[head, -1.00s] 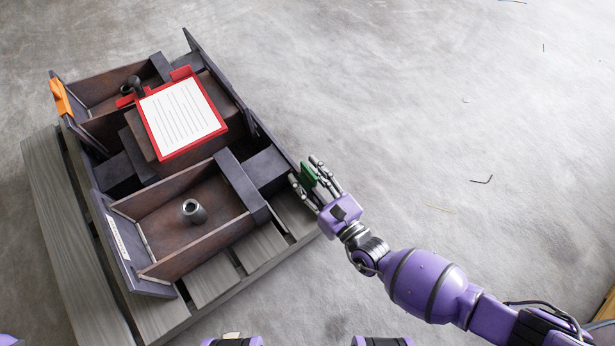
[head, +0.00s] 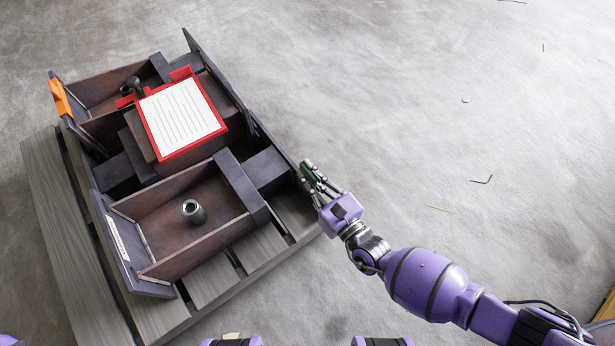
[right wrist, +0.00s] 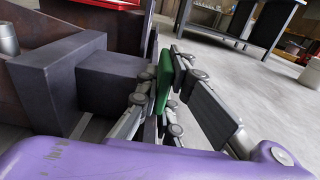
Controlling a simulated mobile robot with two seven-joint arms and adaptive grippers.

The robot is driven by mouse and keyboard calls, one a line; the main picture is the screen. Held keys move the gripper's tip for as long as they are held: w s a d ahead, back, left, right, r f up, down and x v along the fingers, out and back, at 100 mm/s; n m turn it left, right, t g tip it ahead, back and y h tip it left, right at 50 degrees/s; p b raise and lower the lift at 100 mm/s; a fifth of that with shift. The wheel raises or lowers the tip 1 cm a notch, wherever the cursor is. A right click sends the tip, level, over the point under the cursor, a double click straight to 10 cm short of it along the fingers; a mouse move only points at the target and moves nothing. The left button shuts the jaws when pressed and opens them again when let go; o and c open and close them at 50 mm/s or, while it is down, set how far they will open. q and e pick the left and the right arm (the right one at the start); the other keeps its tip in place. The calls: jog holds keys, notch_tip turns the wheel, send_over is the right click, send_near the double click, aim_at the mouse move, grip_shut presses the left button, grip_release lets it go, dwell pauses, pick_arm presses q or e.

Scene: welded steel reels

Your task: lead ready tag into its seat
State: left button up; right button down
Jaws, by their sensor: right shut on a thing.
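A small green tag (head: 306,168) is at the right edge of the welded steel piece (head: 222,215). My right gripper (head: 310,180) is shut on it. In the right wrist view the green tag (right wrist: 164,82) stands upright between the fingers, beside a dark steel block (right wrist: 110,82). Whether the tag touches the steel is unclear. The seat cannot be made out; fingers and steel hide that spot. My left gripper is not in view.
The steel piece lies on a grey wooden pallet (head: 62,235). A red clipboard with a white sheet (head: 182,118) rests on top of it. An orange clamp-like piece (head: 60,97) is at its left corner. The floor to the right is mostly clear.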

aim_at(305, 168)
pick_arm(q)
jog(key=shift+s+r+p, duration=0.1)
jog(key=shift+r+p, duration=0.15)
jog(key=shift+p, duration=0.25)
pick_arm(e)
jog(key=shift+s+a+r, duration=0.35)
jog(key=shift+a+r, duration=0.2)
jog(key=shift+r, duration=0.1)
jog(key=shift+r+p, duration=1.05)
jog(key=shift+r, duration=0.05)
jog(key=shift+w+d+r+p, duration=0.1)
jog(key=shift+d+r+p, duration=0.15)
jog(key=shift+r+p, duration=0.55)
jog(key=shift+w+d+r+p, duration=0.1)
jog(key=shift+r+p, duration=0.9)
jog(key=shift+r, duration=0.5)
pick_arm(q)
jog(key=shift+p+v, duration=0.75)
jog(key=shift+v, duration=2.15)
pick_arm(e)
jog(key=shift+r, duration=1.05)
